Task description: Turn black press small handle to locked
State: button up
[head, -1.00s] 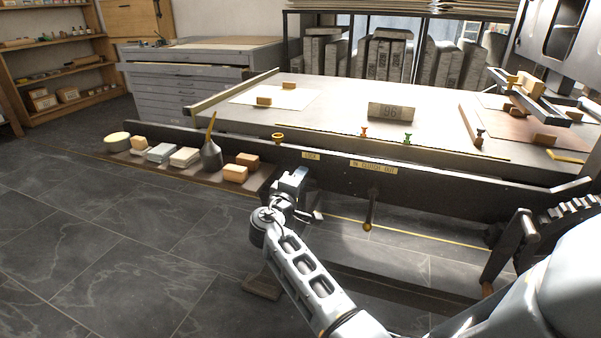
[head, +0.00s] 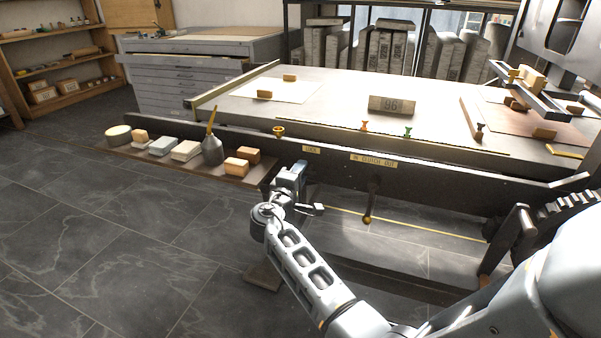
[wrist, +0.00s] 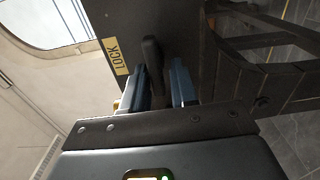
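The black press's long dark side rail (head: 440,191) carries a yellow LOCK label (head: 311,150), which also shows in the wrist view (wrist: 117,58). The small dark handle (wrist: 152,62) sits beside that label in the wrist view, pointing toward my gripper. My gripper (wrist: 162,88) has its two blue-grey fingers apart, with the handle between them or just beyond their tips. It appears nearer the left finger; I cannot tell whether they touch. In the head view my gripper (head: 294,168) is at the rail just below left of the label and hides the small handle.
A longer lever with a brass knob (head: 368,218) hangs under the IN CLUTCH OUT label (head: 373,160), right of my gripper. Open floor lies in front.

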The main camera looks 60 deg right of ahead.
jog(key=shift+o, duration=0.8)
jog(key=a+p, duration=0.1)
jog(key=a, duration=0.6)
jog(key=shift+s+a, duration=0.35)
